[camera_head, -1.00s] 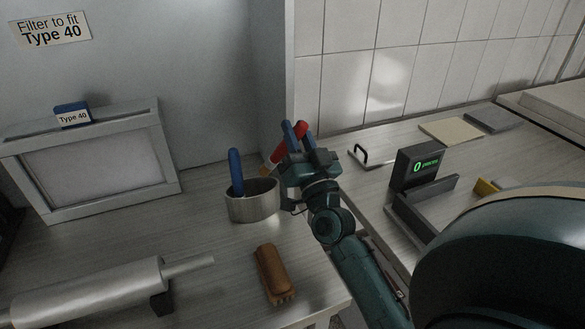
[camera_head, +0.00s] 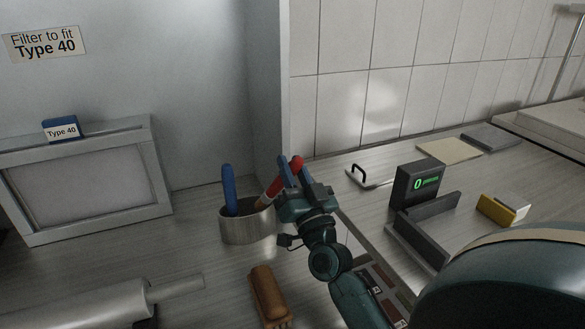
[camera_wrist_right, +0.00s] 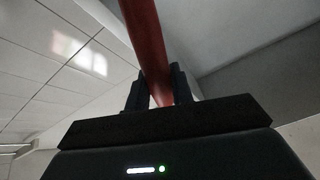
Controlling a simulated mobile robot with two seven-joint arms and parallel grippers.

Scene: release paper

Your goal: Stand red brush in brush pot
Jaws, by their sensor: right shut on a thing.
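The red brush (camera_head: 289,171) is held tilted, its red handle up to the right and its pale lower end down to the left. That end meets the rim of the metal brush pot (camera_head: 246,228); I cannot tell how far inside it reaches. My right gripper (camera_head: 288,176) is shut on the red handle, just right of and above the pot. In the right wrist view the red handle (camera_wrist_right: 147,38) runs between the dark fingers. A blue-handled brush (camera_head: 229,188) stands in the pot, its lower part hidden. My left gripper is not in view.
A brown wooden brush (camera_head: 268,290) lies in front of the pot. A metal roller (camera_head: 95,305) is at the lower left and a framed filter (camera_head: 85,190) stands behind. On the right counter are a dark display device (camera_head: 418,185) and a yellow block (camera_head: 502,209).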

